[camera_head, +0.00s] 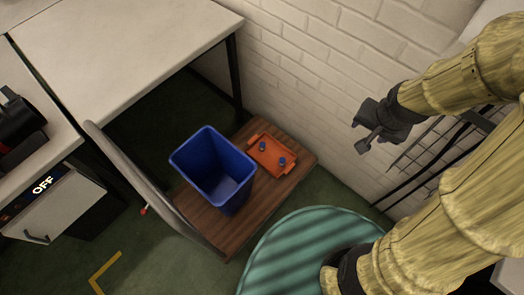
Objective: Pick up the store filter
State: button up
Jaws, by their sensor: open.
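An orange tray (270,166) lies on a brown wooden board, against the white brick wall. Two small dark blue round pieces stand on it, one at the left (262,146) and one at the right (282,161). They are too small to tell whether either is the store filter. A tall blue open bin (212,165) stands on the board to the left of the tray. I see no label that names a filter. My gripper (360,136) is open and empty, up and to the right of the tray, in front of the brick wall and apart from everything.
The wooden board (222,226) has a curved grey panel (150,190) along its left side. A light-topped table (130,50) stands at upper left. A round green ribbed surface (300,252) is at the bottom. A dark wire rack (425,160) is behind my arm.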

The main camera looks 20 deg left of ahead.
jog(key=w+a+f+m+t+y+b, duration=0.1)
jog(key=w+a+f+m+b, duration=0.5)
jog(key=f, duration=0.5)
jog(key=w+a+f+m+t+y+b, duration=0.1)
jog(key=w+a+f+m+t+b, duration=0.1)
jog(key=a+f+b, duration=0.55)
jog(key=w+a+f+m+t+y+b, duration=0.1)
jog(key=w+a+f+m+b, duration=0.25)
jog(key=f+b, duration=0.8)
jog(key=s+a+f+m+t+y+b, duration=0.1)
jog(key=a+f+m+b, duration=0.3)
jog(key=f, duration=0.8)
jog(key=a+f+m+t+b, duration=0.2)
jog(key=a+f+m+b, duration=0.2)
jog(key=f+m+b, duration=0.3)
jog(key=s+a+f+m+t+y+b, duration=0.1)
jog(key=a+f+m+b, duration=0.3)
jog(key=f, duration=1.3)
jog(key=m+b, duration=0.1)
jog(key=b, duration=0.2)
jog(key=shift+s+y+b, duration=0.3)
jog(key=shift+w+a+m, duration=0.1)
jog(key=shift+m, duration=0.15)
jog(key=b, duration=0.7)
send_near(263, 146)
jog(key=shift+w+a+f, duration=0.85)
jog(key=shift+w+a, duration=0.2)
jog(key=shift+w, duration=0.1)
jog(key=shift+w+a+r, duration=0.1)
jog(key=shift+w, duration=0.1)
